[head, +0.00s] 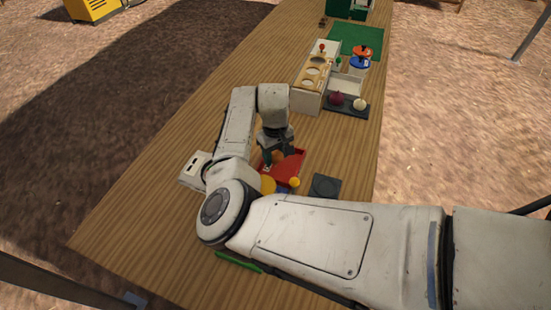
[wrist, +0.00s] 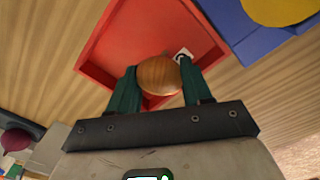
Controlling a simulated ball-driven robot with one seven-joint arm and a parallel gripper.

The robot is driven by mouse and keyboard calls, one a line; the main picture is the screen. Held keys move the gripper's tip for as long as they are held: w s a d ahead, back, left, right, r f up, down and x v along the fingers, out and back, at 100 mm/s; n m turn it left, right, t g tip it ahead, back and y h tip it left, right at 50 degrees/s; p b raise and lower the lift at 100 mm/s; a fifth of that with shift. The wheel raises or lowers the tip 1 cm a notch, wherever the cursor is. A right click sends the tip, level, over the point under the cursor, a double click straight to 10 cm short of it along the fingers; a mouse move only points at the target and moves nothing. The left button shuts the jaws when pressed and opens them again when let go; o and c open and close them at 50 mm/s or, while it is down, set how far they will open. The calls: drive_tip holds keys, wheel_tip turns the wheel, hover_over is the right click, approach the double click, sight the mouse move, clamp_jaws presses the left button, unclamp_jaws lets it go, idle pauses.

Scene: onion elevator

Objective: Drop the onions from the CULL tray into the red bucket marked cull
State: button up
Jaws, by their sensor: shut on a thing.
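My gripper (head: 279,158) is shut on a brown onion (wrist: 158,75), which sits between the two dark green fingers in the wrist view. The gripper and onion are over a square red tray (head: 293,169); the red tray also shows in the wrist view (wrist: 103,42) with a small white label, too small to read. I see no other onion in the visible part of this tray. A round orange-red thing (head: 362,51) stands far down the table and may be the red bucket; no marking is readable on it.
A blue tray (wrist: 232,30) with a yellow thing (wrist: 280,8) adjoins the red one. A dark square plate (head: 326,186) lies to the right. Farther on are a wooden stand with holes (head: 313,83), a dark tray with purple and pale onions (head: 346,109), and a blue round thing (head: 359,63).

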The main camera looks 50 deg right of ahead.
sight(275, 152)
wheel_tip(275, 152, up, 8)
drive_tip(key=shift+r+b, duration=0.1)
drive_tip(key=shift+b, duration=0.2)
